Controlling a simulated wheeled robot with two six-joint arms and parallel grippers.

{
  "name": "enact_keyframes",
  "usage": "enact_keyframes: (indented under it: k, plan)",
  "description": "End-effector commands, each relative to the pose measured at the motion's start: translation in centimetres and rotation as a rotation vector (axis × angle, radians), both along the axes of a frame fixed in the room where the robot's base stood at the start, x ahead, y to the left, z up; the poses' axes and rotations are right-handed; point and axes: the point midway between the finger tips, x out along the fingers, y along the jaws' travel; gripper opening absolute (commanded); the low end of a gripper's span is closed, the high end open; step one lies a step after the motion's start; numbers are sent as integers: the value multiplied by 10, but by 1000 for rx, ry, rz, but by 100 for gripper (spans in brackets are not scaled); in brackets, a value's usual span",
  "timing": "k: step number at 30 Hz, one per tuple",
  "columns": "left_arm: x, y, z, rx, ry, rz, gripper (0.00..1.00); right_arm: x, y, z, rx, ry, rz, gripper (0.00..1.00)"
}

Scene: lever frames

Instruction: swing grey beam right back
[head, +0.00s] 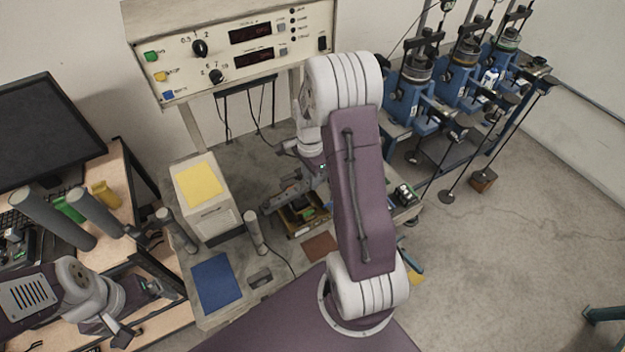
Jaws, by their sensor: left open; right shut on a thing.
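Several blue lever frames stand in a row at the back right. The nearest blue frame (398,105) has a grey ring on its top, and a dark beam (440,116) reaches from it to the lower right. I cannot tell for sure whether this is the grey beam. My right gripper (306,176) is low over the bench behind my large purple arm. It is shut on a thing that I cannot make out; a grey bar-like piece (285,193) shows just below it. My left gripper (139,311) is open and empty at the lower left.
A control panel (235,50) stands behind the bench. A box with a yellow top (200,186), a blue mat (216,281) and grey posts (255,233) stand near my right gripper. A monitor (45,130) is at left.

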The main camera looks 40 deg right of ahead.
Motion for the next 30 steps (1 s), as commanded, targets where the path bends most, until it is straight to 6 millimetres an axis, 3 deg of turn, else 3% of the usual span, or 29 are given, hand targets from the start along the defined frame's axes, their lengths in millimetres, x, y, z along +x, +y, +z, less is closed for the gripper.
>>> enact_keyframes:
  k: [14,30]
  plan:
    - [0,0,15,0,0,0,100,62,12,1,-2,-2,425,0]
    - [0,0,22,0,0,0,100,119,57,1,-3,-3,921,0]
